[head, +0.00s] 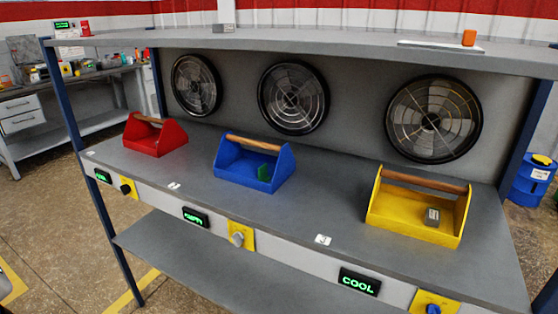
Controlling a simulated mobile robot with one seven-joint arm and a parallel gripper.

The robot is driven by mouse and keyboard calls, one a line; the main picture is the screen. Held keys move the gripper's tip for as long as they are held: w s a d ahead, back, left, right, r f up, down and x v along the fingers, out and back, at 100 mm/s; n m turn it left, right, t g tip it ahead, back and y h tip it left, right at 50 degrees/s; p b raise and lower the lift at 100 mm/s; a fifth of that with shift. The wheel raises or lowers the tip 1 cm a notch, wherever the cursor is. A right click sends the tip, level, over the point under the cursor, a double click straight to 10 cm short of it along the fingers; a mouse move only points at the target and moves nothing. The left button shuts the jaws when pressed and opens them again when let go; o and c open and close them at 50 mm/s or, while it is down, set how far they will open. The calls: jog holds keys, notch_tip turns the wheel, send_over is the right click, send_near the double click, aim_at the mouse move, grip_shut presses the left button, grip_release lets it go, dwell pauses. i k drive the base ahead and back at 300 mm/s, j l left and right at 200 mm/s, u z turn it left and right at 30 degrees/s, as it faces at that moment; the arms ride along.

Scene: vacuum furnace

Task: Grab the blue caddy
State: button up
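The blue caddy (238,174) stands upright on the middle of the grey shelf, with a brown wooden handle (260,144) across its top. A small green item (265,172) is in or against its right side; I cannot tell which. A red caddy (146,137) stands to its left and a yellow caddy (404,214) to its right, both with wooden handles. The yellow caddy holds a small grey item (432,217). My gripper is not in view.
Several round fans line the back panel (345,110). An upper shelf (300,40) overhangs the caddies. Knobs and green-lit displays, one reading COOL (360,282), line the front edge. A blue barrel (533,180) stands at right, a workbench (100,76) at left. Shelf space between caddies is clear.

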aim_at(232, 163)
jog(key=j+z, duration=0.15)
jog(key=z, duration=0.25)
jog(key=i+j+z, duration=0.1)
jog(key=z, duration=0.25)
jog(key=j+z, duration=0.15)
jog(key=z, duration=0.25)
jog(key=j+z, duration=0.3)
jog(key=j, duration=0.2)
jog(key=k+j+z, duration=0.15)
jog(key=j+z, duration=0.2)
jog(key=k+j+z, duration=0.1)
jog(key=j, duration=0.25)
jog(key=k+j, duration=0.1)
jog(key=j, duration=0.25)
jog(key=k+j+z, duration=0.15)
jog(key=j, duration=0.2)
jog(key=k+j, duration=0.1)
jog(key=j, duration=0.2)
jog(key=k+j, duration=0.1)
jog(key=j, duration=0.25)
jog(key=k+j, duration=0.15)
jog(key=j, duration=0.15)
jog(key=i+j, duration=0.4)
jog(key=j, duration=0.15)
